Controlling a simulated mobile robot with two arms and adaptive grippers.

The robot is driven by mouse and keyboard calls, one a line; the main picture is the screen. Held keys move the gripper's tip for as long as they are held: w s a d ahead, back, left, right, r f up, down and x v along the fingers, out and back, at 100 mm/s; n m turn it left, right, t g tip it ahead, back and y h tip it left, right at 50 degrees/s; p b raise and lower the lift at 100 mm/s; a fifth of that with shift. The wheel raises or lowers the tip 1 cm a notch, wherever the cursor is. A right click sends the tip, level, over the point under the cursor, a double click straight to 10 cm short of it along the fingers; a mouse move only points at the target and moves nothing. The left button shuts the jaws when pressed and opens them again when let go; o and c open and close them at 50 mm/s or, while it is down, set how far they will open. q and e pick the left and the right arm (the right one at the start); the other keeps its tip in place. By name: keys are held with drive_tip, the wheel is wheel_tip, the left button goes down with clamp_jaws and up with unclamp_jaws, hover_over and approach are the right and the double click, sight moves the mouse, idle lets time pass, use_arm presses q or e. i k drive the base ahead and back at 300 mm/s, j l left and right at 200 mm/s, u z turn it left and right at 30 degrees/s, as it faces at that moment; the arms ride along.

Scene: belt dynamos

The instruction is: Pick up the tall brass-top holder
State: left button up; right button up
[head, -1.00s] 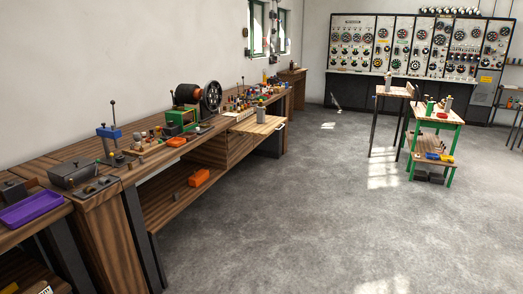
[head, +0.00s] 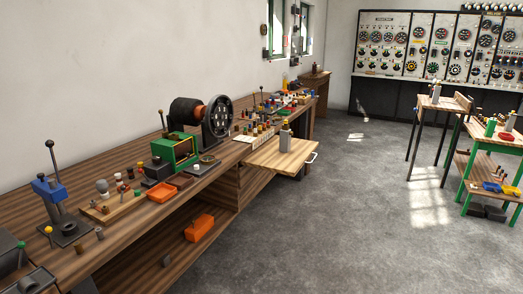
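A similar grey upright piece (head: 433,98) stands on the dark-legged table (head: 447,104). Another (head: 511,121) stands on the green-legged table at right. They are too small to tell which has a brass top. Neither of my grippers is in view.
The long wooden bench (head: 135,228) runs along the left wall, carrying a green-based dynamo (head: 176,150), a blue press (head: 48,190) and orange trays. An orange bin (head: 199,228) sits on its lower shelf. Grey floor (head: 335,220) lies clear between bench and tables.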

sight(285, 138)
drive_tip(key=i+z, duration=0.15)
drive_tip(key=i, duration=0.45)
drive_tip(key=i+j+z, duration=0.15)
drive_tip(key=i, duration=0.45)
drive_tip(key=i+j+z, duration=0.1)
drive_tip(key=i, duration=0.95)
drive_tip(key=i+l+u, duration=0.15)
drive_tip(key=i, duration=0.35)
drive_tip(key=i+l, duration=0.1)
drive_tip(key=i, duration=0.4)
drive_tip(key=k+j, duration=0.3)
drive_tip(key=k, duration=0.2)
drive_tip(key=u, duration=0.05)
